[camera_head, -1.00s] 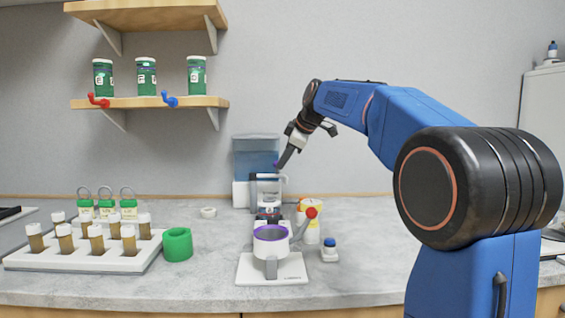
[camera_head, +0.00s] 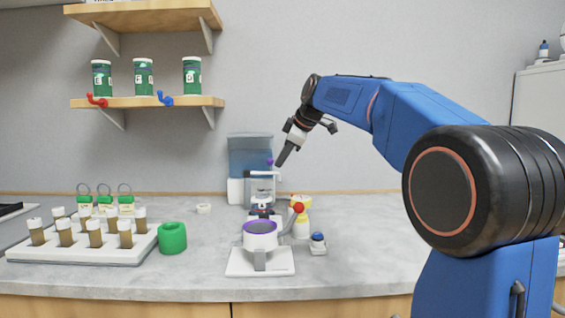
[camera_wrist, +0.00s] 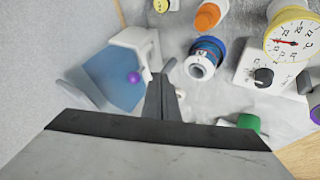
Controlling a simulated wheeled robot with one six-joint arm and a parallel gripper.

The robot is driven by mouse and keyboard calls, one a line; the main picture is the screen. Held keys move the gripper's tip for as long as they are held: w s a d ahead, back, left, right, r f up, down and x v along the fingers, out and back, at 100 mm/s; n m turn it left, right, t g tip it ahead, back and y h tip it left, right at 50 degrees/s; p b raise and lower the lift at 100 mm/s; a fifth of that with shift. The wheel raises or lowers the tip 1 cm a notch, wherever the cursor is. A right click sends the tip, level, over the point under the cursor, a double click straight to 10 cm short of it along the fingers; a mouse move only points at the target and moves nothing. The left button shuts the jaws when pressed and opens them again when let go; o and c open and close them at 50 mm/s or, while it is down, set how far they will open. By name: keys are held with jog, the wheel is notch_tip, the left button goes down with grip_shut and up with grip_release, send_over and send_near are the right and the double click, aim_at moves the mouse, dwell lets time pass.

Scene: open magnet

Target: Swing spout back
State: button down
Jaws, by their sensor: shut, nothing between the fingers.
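A dispenser with a translucent blue tank (camera_head: 249,152) stands against the back wall of the counter. In front of the tank is a white arm-like bar (camera_head: 262,173), which seems to be the spout, with a small purple knob (camera_head: 270,162) at its top. My gripper (camera_head: 280,163) points down-left, just right of the knob. In the wrist view my gripper (camera_wrist: 161,76) is shut and empty, right of the purple knob (camera_wrist: 134,77), with a visible gap. The blue tank (camera_wrist: 110,80) lies behind the knob there. How the knob joins the spout is unclear.
A white pot with a purple rim (camera_head: 260,237) stands in front of the dispenser. A yellow-and-red item (camera_head: 300,215) and a blue-topped item (camera_head: 318,242) are right of it. A green ring (camera_head: 172,238) and a vial rack (camera_head: 80,255) are left. Shelves (camera_head: 150,101) hang upper left.

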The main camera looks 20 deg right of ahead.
jog(key=d+v, duration=0.1)
jog(key=v, duration=0.7)
jog(key=shift+w, duration=0.2)
